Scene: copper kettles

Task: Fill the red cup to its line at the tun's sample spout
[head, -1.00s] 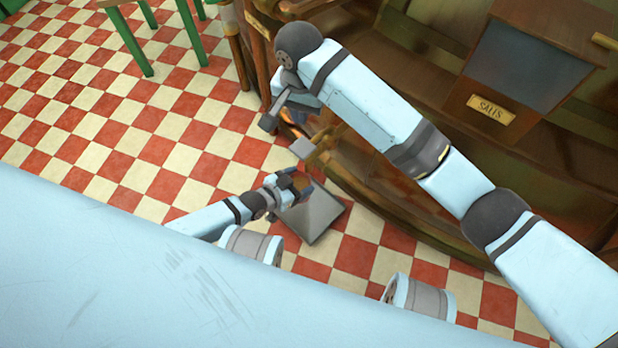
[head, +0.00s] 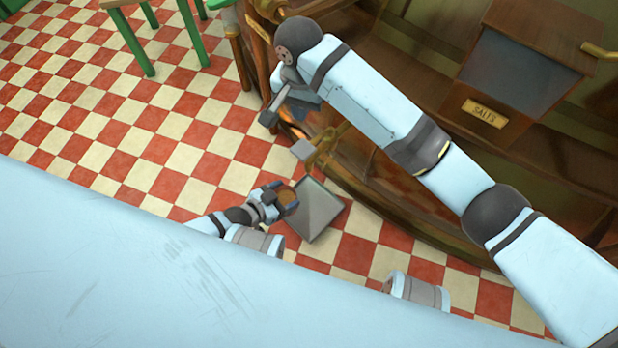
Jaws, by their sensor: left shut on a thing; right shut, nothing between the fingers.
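My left gripper (head: 272,200) is low over the grey tray's left edge, shut on a small cup. The cup (head: 288,197) shows a round brown top; its red wall and its line cannot be made out. A brass spout or tap (head: 322,150), with a grey block (head: 302,149) at its end, sticks out from the wooden tun front, above and right of the cup. The cup is apart from it. My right gripper (head: 268,117) is shut and empty, above and left of the spout; its fingertips are hard to see.
A grey square tray (head: 320,212) lies below the spout. An orange glow (head: 292,122) shows behind my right gripper. Green furniture legs (head: 130,40) stand upper left. The checkered floor at left is clear.

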